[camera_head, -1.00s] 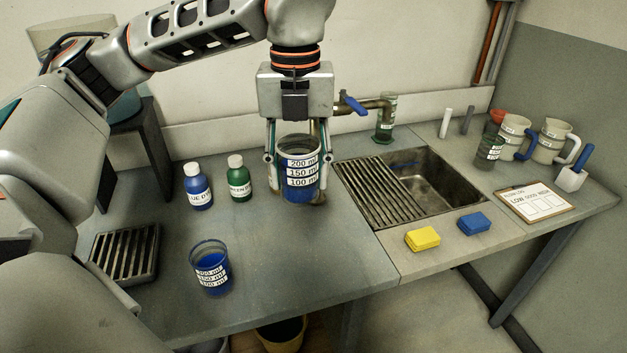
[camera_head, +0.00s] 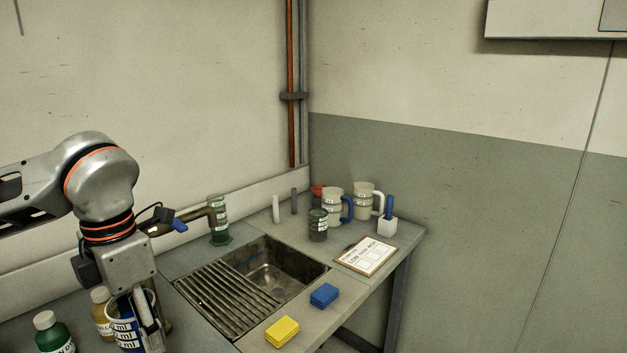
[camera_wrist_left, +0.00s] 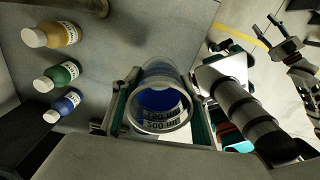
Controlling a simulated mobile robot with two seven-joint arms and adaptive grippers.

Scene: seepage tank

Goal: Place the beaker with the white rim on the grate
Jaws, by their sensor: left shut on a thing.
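My left gripper (camera_head: 138,322) is shut on a clear beaker (camera_head: 122,332) with blue liquid and white volume labels, just left of the sink. In the left wrist view the beaker (camera_wrist_left: 160,103) sits between the two fingers, its pale round rim facing the camera. Its base is out of the head view, so I cannot tell whether it touches the bench. The grate (camera_head: 222,300) is a dark slatted rack over the left part of the sink, to the right of the beaker, with nothing on it.
A yellow bottle (camera_head: 101,300) and green bottle (camera_head: 52,335) stand close left of the beaker; a blue bottle (camera_wrist_left: 62,106) shows in the wrist view. Yellow (camera_head: 282,331) and blue (camera_head: 323,295) sponges lie in front of the sink.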

